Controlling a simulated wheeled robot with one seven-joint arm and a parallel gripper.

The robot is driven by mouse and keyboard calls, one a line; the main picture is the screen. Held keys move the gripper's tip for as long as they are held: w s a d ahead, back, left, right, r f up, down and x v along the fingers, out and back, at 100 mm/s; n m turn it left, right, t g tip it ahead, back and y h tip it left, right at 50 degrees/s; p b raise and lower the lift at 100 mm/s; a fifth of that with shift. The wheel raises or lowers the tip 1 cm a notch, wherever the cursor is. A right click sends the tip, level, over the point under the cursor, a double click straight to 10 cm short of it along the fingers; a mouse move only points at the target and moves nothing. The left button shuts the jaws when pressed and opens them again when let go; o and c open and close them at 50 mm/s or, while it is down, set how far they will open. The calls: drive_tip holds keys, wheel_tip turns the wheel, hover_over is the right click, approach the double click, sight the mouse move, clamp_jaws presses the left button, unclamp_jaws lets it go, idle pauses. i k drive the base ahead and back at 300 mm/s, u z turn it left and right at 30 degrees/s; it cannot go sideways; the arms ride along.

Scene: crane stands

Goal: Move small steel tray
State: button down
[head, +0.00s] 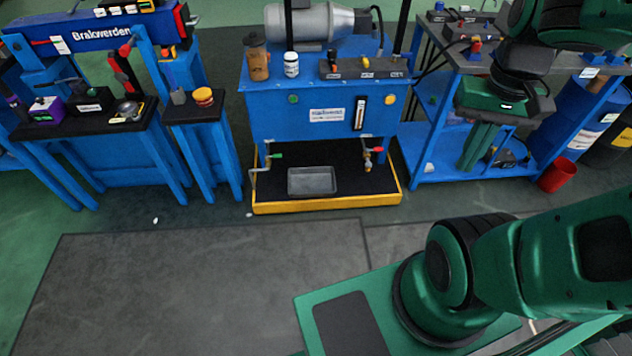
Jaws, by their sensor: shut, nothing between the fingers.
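The small steel tray (312,181) is a shallow grey rectangle. It lies flat and looks empty on the black floor of a yellow-edged drip pan (328,204), under the blue machine tank. My gripper (474,162) is in the upper right of the head view, fingers pointing down. It is shut and empty, well to the right of the tray and apart from it, in front of a blue-framed stand in the picture.
The blue tank (269,121) overhangs the drip pan, with valves (369,158) and a pipe beside the tray. A red bucket (557,174) and blue barrel stand right. Blue-legged benches (88,133) stand left. The floor in front is mostly clear.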

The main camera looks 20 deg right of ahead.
sight(303, 182)
drive_tip(key=u, duration=0.1)
drive_tip(key=i, duration=1)
